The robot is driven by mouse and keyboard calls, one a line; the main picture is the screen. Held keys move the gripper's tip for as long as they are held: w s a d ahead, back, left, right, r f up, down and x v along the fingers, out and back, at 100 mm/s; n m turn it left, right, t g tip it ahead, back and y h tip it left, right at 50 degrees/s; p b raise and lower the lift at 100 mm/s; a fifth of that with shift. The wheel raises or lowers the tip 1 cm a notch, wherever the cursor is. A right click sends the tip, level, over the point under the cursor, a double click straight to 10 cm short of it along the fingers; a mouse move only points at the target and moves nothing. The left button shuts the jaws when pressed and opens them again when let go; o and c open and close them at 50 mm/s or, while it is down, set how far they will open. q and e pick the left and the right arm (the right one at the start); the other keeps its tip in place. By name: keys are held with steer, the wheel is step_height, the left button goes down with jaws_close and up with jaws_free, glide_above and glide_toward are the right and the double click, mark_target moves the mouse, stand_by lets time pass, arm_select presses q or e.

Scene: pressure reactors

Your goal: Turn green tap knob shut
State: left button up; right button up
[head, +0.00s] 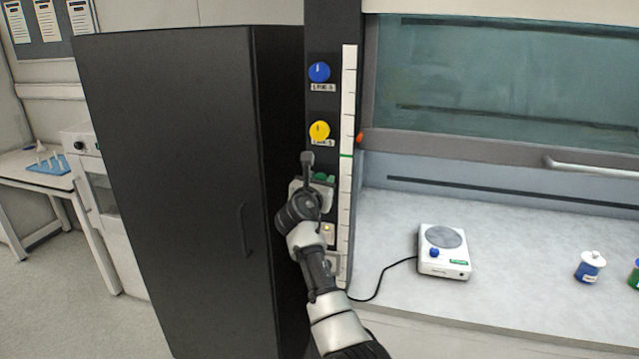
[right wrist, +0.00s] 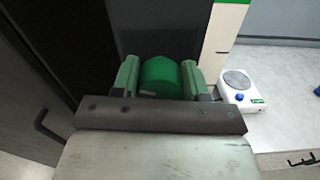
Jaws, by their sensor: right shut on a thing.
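The green tap knob (right wrist: 161,78) shows in the right wrist view between the two fingers of my right gripper (right wrist: 160,80). The gripper is shut on it, with one finger on each side. In the head view only a little of the green knob (head: 323,177) shows; my right gripper (head: 313,172) covers most of it on the dark panel. A yellow knob (head: 319,130) and a blue knob (head: 319,72) sit above it on the same panel. My left gripper is not in view.
A white scale strip (head: 349,120) runs beside the knobs. A fume hood with a glass sash (head: 500,80) stands to the right, with a hotplate (head: 444,252) and a blue jar (head: 590,267) on its worktop. A dark cabinet (head: 170,190) is close on the left.

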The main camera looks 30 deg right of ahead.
steer(key=m+b, duration=0.1)
steer(key=m, duration=0.2)
steer(key=shift+f+m, duration=0.15)
steer(key=shift+m, duration=0.15)
steer(key=m+b, duration=0.1)
steer(key=m, duration=0.2)
steer(key=shift+m+b, duration=0.3)
steer(key=shift+b, duration=0.05)
steer(key=m+b, duration=0.2)
steer(key=m, duration=0.2)
steer(key=shift+f+b, duration=0.1)
steer(key=shift+b, duration=0.25)
steer(key=shift+m+b, duration=0.85)
steer(key=shift+m, duration=0.75)
steer(key=o, duration=0.9)
steer(key=shift+s, duration=0.1)
